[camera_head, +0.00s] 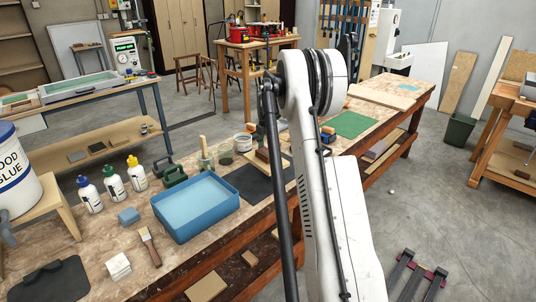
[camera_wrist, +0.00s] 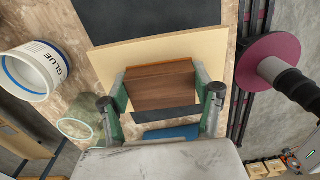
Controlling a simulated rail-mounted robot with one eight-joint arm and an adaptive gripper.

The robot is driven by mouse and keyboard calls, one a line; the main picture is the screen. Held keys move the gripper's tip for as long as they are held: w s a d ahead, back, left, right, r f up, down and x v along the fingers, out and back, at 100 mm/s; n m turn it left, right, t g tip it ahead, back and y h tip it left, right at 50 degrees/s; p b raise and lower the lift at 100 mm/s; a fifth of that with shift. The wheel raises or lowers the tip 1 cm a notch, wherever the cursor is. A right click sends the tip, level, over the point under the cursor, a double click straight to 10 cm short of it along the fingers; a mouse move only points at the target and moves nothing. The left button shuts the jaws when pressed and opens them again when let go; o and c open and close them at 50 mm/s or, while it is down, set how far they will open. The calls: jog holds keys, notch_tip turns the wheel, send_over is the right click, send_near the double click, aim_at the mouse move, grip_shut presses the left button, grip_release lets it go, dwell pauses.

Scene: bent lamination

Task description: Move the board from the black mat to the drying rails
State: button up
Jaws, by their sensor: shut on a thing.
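In the wrist view my gripper (camera_wrist: 162,86) is shut on a brown wooden block (camera_wrist: 164,88), its green-tipped fingers against opposite sides. A wide, thin pale board (camera_wrist: 105,62) shows around the block; whether the two are joined cannot be told. The black mat (camera_wrist: 150,18) shows beyond the pale board, and a dark surface shows on its near side. In the head view the black mat (camera_head: 262,187) lies right of the blue tray, partly behind my arm, which hides most of the gripper. Dark bars with magenta parts (camera_head: 420,275) stand at lower right; whether they are the drying rails is unclear.
The blue tray (camera_head: 196,206), glue bottles (camera_head: 113,182), a brush (camera_head: 149,245) and a glue tub (camera_wrist: 35,70) crowd the bench left of the mat. A clear jar (camera_wrist: 80,124) is near the gripper. A green mat (camera_head: 350,124) lies farther along the bench.

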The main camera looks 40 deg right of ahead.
jog(key=shift+r+p, duration=0.95)
jog(key=shift+r, duration=1.7)
